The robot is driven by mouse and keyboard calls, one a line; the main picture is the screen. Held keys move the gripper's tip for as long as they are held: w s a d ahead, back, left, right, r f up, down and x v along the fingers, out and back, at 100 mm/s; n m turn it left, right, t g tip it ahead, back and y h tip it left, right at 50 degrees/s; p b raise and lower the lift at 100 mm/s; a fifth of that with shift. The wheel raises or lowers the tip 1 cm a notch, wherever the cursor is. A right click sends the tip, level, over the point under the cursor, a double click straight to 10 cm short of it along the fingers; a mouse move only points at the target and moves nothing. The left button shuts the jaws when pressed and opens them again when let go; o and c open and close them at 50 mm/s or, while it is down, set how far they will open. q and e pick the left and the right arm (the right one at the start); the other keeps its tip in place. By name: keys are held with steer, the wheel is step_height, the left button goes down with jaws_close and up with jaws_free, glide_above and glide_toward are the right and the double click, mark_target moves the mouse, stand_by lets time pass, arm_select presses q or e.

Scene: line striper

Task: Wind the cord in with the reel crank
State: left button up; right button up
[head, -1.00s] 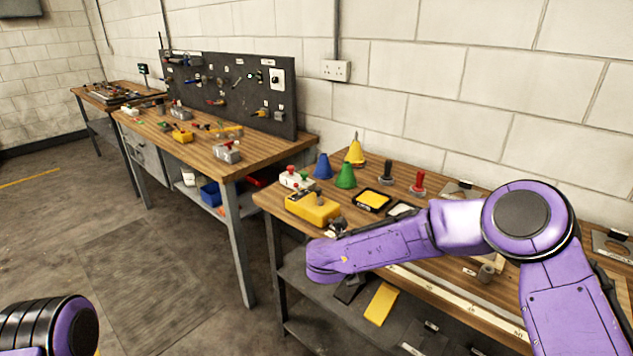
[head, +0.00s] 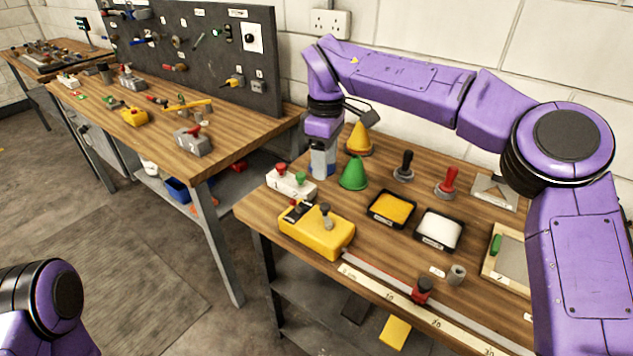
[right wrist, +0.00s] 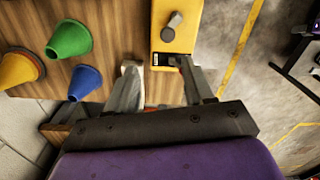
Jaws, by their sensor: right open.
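The yellow unit (head: 310,238) lies on the near left of the bench, with a grey knob (head: 325,212) on top that looks like a crank. I cannot make out a cord. My right gripper (head: 322,168) points down by the cones and the white button box, behind the yellow unit. In the right wrist view, its open, empty fingers (right wrist: 157,70) spread with the yellow unit (right wrist: 177,50) beyond them, the knob (right wrist: 172,27) farther out. I cannot tell its height above the bench. Only part of my left arm shows at the lower left; its gripper is out of frame.
The white button box (head: 291,182) is close to the gripper. The green cone (head: 354,174), yellow cone (head: 359,140) and blue cone (right wrist: 86,83) stand nearby. Two trays (head: 391,209) (head: 438,230), stampers (head: 447,183) and a ruler strip (head: 385,287) lie to the right.

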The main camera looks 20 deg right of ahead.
steer(key=p, duration=0.2)
glide_above(326, 206)
steer(key=s, duration=0.1)
step_height(326, 206, down, 5)
steer(key=shift+f, duration=0.15)
steer(key=f, duration=0.1)
steer(key=w+f, duration=0.1)
steer(key=f, duration=0.2)
steer(key=shift+w+a+f, duration=0.1)
steer(key=shift+w, duration=0.2)
steer(key=shift+w+f, duration=0.15)
steer(key=shift+f, duration=0.05)
steer(key=shift+s+r, duration=0.3)
steer(key=shift+s, duration=0.25)
steer(key=c, duration=0.5)
arm_select(q)
steer(key=r, duration=0.1)
steer(key=s+r, duration=0.1)
steer(key=shift+s+r, duration=0.3)
arm_select(e)
jaws_close()
